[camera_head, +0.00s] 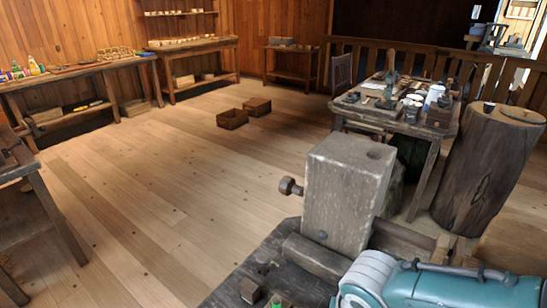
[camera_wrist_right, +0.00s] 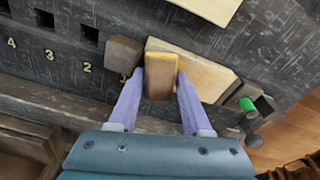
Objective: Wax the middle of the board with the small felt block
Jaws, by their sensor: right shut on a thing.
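In the right wrist view, the two pale purple fingers of my right gripper (camera_wrist_right: 160,88) are shut on a small brown block with a yellowish edge (camera_wrist_right: 161,76), which looks like the felt block. A pale wooden board (camera_wrist_right: 205,78) lies on the dark bench, and the block overlaps its left part in the picture. I cannot tell whether the block touches the board. In the head view only my teal right arm shows at the bottom right; its gripper is out of frame there. My left gripper is in neither view.
A dark block (camera_wrist_right: 123,53) sits at the board's left end, and a green-tipped peg (camera_wrist_right: 247,104) at its right end. The bench has numbered square holes (camera_wrist_right: 45,19). In the head view a thick wooden post (camera_head: 340,200) rises beside a cluttered table (camera_head: 345,108).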

